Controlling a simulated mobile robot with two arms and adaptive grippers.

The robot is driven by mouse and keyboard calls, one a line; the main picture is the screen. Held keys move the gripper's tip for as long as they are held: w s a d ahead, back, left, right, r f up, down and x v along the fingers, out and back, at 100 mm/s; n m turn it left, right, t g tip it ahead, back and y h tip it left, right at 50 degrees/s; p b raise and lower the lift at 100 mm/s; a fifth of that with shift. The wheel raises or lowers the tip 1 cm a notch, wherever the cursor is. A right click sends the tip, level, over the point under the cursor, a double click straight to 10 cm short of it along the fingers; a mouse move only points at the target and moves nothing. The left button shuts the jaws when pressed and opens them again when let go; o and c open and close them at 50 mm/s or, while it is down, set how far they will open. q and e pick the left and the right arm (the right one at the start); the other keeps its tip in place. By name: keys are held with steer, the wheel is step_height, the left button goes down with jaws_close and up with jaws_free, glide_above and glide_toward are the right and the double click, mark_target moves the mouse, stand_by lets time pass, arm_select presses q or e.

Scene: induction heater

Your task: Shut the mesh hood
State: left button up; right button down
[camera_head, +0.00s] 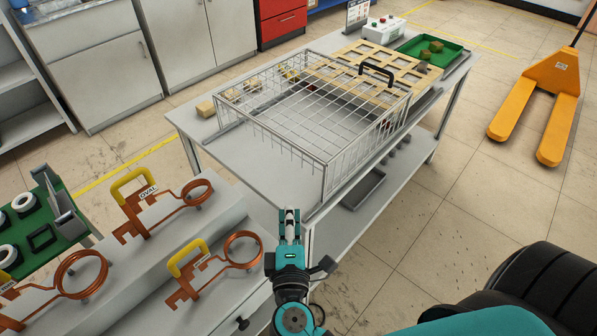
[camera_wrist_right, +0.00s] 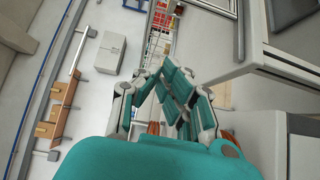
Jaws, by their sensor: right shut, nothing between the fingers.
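The mesh hood (camera_head: 270,122) is a silver wire box with a grid top and sides on the grey work table (camera_head: 215,150). Its black handle (camera_head: 377,72) is at the far right end of the hood. A pale wooden board with square pockets (camera_head: 345,55) lies at the back, partly seen through the mesh. I cannot tell how far the hood is open. My right gripper (camera_head: 290,217) is shut and empty near the table's front corner, apart from the hood and far from the handle. Its fingers also show in the right wrist view (camera_wrist_right: 178,90). My left gripper is out of view.
Copper coils with yellow handles (camera_head: 135,185) sit on a grey stepped stand (camera_head: 150,270) at left. A green tray (camera_head: 430,50) and white control box (camera_head: 383,30) stand at the table's far end. An orange pallet jack (camera_head: 540,95) is right.

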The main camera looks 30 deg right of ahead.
steer(key=p, duration=0.4)
glide_toward(299, 155)
steer(key=w+a, duration=0.2)
steer(key=w, duration=0.1)
steer(key=d, duration=0.1)
steer(key=w+d, duration=0.1)
steer(key=d+p, duration=0.1)
steer(key=shift+w+d+f, duration=0.15)
steer(key=shift+w+d, duration=0.2)
steer(key=shift+w, duration=0.05)
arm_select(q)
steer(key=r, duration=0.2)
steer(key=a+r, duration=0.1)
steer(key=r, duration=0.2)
arm_select(e)
steer(key=shift+w+d, duration=0.1)
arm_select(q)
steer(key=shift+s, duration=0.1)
arm_select(e)
steer(key=shift+d, duration=0.15)
